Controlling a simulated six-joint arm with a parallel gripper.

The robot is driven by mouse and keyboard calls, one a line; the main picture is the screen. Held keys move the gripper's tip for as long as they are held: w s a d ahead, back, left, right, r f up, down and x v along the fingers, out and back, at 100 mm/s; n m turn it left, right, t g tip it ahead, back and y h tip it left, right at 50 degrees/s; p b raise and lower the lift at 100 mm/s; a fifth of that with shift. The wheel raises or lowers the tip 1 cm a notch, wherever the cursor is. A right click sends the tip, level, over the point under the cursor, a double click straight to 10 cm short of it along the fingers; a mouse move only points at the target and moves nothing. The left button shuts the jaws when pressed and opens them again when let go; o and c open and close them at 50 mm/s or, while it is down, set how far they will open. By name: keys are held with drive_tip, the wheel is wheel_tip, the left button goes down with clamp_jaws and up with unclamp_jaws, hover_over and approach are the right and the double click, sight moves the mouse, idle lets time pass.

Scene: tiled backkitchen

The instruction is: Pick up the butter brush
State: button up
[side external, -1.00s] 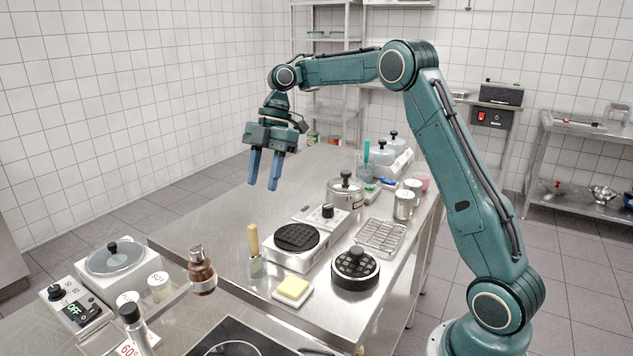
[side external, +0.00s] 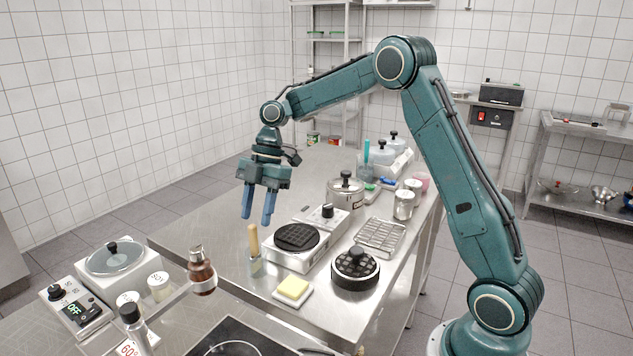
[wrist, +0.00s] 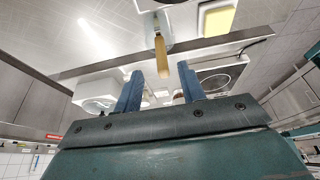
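The butter brush (side external: 253,239) stands upright with its pale wooden handle up in a small clear cup (side external: 255,267) on the steel table; its lower end is hard to make out inside the cup. In the wrist view the brush handle (wrist: 161,54) shows just beyond and between my blue fingers. My gripper (side external: 257,219) points down, its fingertips just above and around the level of the handle's top in the side view. It is open and empty, with a clear gap between the fingers, which also shows in the wrist view (wrist: 161,72).
A waffle iron (side external: 297,239) stands right of the cup, and yellow butter on a white dish (side external: 293,290) lies in front. A brown bottle (side external: 202,272) stands to the left. A black round grill mould (side external: 355,268) and a wire rack (side external: 381,237) are further right.

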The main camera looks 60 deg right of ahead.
sight(255, 227)
drive_tip(key=shift+a+f, duration=0.2)
drive_tip(key=shift+f, duration=0.3)
drive_tip(key=shift+f, duration=0.1)
drive_tip(key=shift+x, duration=2.45)
drive_tip(key=shift+s, duration=0.15)
drive_tip(key=shift+c, duration=0.4)
clamp_jaws()
